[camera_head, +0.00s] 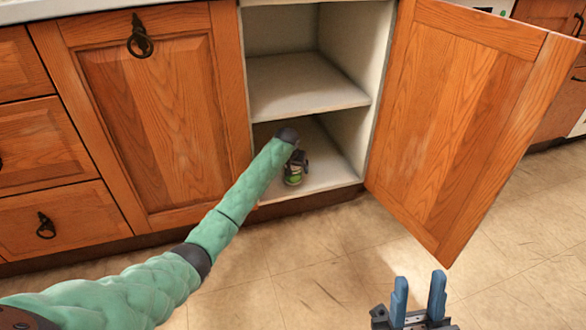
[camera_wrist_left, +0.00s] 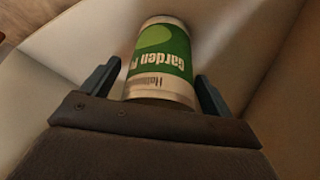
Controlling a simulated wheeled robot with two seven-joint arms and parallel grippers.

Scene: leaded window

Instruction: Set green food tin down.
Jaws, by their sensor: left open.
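The green food tin (camera_head: 293,180) stands on the floor of the open cabinet's lower compartment, mostly hidden behind my left gripper (camera_head: 297,168) in the head view. In the left wrist view the tin (camera_wrist_left: 163,55) is white with a green label and lies between the two blue fingers. The fingers are spread, with a visible gap on each side of the tin. My right gripper (camera_head: 418,297) is open and empty over the tiled floor at the lower right.
The cabinet's middle shelf (camera_head: 305,85) lies above the tin and is bare. The open wooden door (camera_head: 455,120) stands to the right of the opening. A closed door (camera_head: 160,120) and drawers (camera_head: 50,148) are to the left. The floor in front is clear.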

